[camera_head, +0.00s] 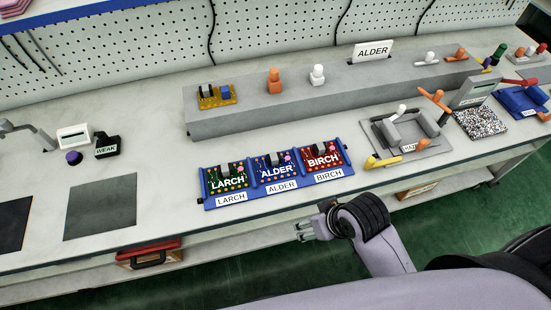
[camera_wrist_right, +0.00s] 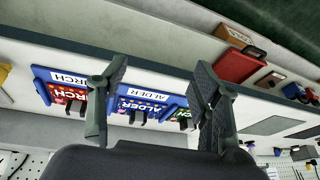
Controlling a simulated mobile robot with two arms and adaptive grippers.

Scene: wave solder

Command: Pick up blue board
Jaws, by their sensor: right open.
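The blue board (camera_head: 273,176), marked ALDER, sits in the middle slot of a blue rack (camera_head: 208,204) on the bench, between a green LARCH board (camera_head: 225,185) and a red BIRCH board (camera_head: 322,163). My right gripper (camera_head: 303,231) is in front of the rack, off the bench's front edge, apart from the boards. In the right wrist view, which looks upside down, my gripper (camera_wrist_right: 160,85) is open and empty. My left gripper is not in view.
A grey raised shelf (camera_head: 270,118) runs behind the rack, with a yellow board (camera_head: 210,103) and orange and white pieces on it. A grey fixture (camera_head: 398,142) stands right of the rack. A dark mat (camera_head: 100,207) lies left. The bench between mat and rack is clear.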

